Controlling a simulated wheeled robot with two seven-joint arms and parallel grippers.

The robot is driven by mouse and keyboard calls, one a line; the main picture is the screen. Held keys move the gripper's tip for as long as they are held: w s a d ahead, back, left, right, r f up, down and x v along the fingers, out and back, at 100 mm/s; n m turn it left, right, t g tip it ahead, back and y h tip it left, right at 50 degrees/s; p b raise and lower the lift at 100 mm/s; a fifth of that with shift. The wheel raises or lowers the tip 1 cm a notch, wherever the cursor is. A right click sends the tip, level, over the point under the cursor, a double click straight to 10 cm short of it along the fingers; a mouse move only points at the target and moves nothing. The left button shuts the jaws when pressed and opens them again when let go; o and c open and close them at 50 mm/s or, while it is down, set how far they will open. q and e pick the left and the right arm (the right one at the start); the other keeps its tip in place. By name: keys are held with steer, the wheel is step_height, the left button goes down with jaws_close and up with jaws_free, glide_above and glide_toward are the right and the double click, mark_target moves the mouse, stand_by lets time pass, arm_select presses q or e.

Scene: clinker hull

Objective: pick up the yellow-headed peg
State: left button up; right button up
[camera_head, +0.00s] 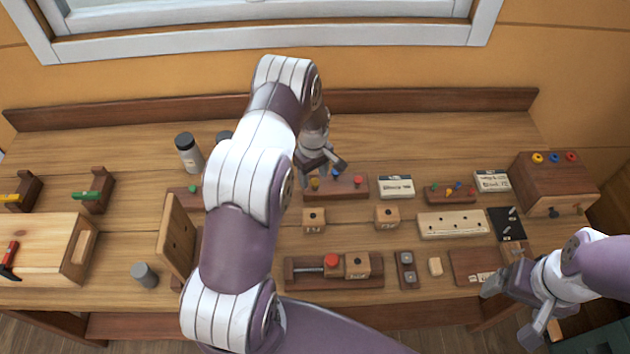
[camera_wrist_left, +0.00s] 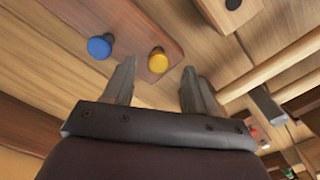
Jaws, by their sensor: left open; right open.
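The yellow-headed peg (camera_head: 315,184) stands in a dark wooden block (camera_head: 345,193) near the back middle of the bench. In the left wrist view the yellow head (camera_wrist_left: 158,61) shows ahead of and between my left gripper's fingertips (camera_wrist_left: 158,70), clear of both. A blue-headed peg (camera_wrist_left: 100,46) is left of it, outside the fingers. In the head view my left gripper (camera_head: 319,163) is just above the block's left end, open and empty. My right gripper (camera_head: 513,311) is open and empty at the bench's front right edge.
A red-headed peg (camera_head: 358,182) shares the block. Two wooden cubes (camera_head: 314,220) (camera_head: 387,216) stand in front of it. A white card (camera_head: 396,187) is to its right. An upright board (camera_head: 178,240) stands left of my left arm.

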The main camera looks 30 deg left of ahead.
mark_target(315, 181)
arm_select(q)
steer(key=shift+d+f+p, duration=0.15)
steer(key=shift+f+p, duration=0.1)
steer(key=shift+f, duration=0.4)
steer(key=shift+d+f+p, duration=0.15)
steer(key=shift+f+p, duration=0.05)
steer(key=shift+f, duration=0.4)
steer(key=shift+w+a+f, duration=0.1)
steer(key=shift+a+f, duration=0.05)
steer(key=shift+f, duration=0.35)
steer(key=shift+r, duration=0.1)
jaws_close()
